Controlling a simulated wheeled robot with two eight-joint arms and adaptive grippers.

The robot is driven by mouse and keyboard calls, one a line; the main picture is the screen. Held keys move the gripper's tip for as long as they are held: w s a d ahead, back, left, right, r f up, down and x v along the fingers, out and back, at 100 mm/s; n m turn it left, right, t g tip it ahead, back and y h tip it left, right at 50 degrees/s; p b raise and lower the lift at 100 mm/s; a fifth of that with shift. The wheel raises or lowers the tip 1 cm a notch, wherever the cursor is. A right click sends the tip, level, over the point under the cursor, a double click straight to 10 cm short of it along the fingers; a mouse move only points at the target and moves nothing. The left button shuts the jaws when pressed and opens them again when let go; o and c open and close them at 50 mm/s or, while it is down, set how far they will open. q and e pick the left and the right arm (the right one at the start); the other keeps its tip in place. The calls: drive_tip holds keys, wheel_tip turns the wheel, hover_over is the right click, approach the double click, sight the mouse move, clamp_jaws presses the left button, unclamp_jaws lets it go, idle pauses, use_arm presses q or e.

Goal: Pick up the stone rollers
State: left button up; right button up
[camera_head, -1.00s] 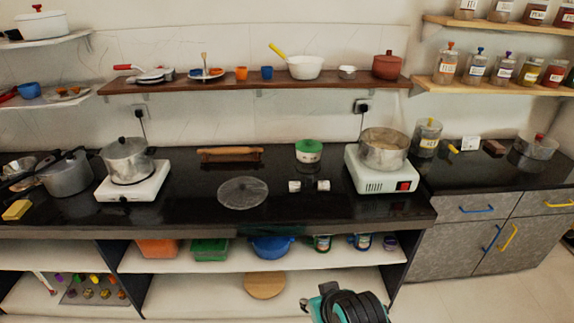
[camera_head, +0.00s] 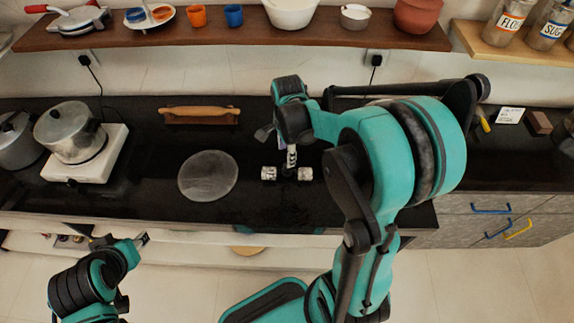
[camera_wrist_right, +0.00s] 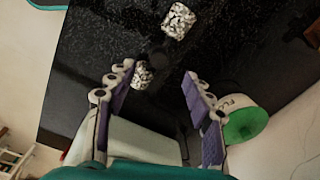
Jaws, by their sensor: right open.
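Two short speckled black-and-white stone rollers lie on the dark counter (camera_head: 150,207): a left roller (camera_head: 268,173) and a right roller (camera_head: 304,173). They also show in the right wrist view, one near the top (camera_wrist_right: 178,20) and one lower (camera_wrist_right: 143,75). My right gripper (camera_head: 279,150) hangs over the counter just behind the rollers. In the wrist view its jaws (camera_wrist_right: 157,78) are spread and empty, with the lower roller appearing near the left fingertip. My left gripper (camera_head: 141,240) is low at the left, in front of the counter; its jaw opening is unclear.
A round lid (camera_head: 208,176) lies left of the rollers, and a wooden rolling pin (camera_head: 200,113) lies behind. A pot (camera_head: 70,132) sits on a white stove at left. A shelf (camera_head: 240,35) runs above.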

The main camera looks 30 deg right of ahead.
sight(287, 171)
drive_tip(key=shift+w+d+f+m, duration=0.1)
drive_tip(key=shift+d+f+m, duration=0.15)
drive_tip(key=shift+m, duration=0.25)
drive_tip(key=shift+f, duration=0.25)
wheel_tip(287, 171, down, 3)
drive_tip(key=shift+r+m+b, duration=0.1)
drive_tip(key=shift+m+b, duration=0.2)
drive_tip(key=shift+b, duration=0.25)
wheel_tip(287, 171, down, 5)
drive_tip(key=shift+a+r+b, duration=0.1)
drive_tip(key=shift+b, duration=1)
drive_tip(key=shift+r, duration=0.1)
drive_tip(key=shift+c, duration=0.3)
clamp_jaws()
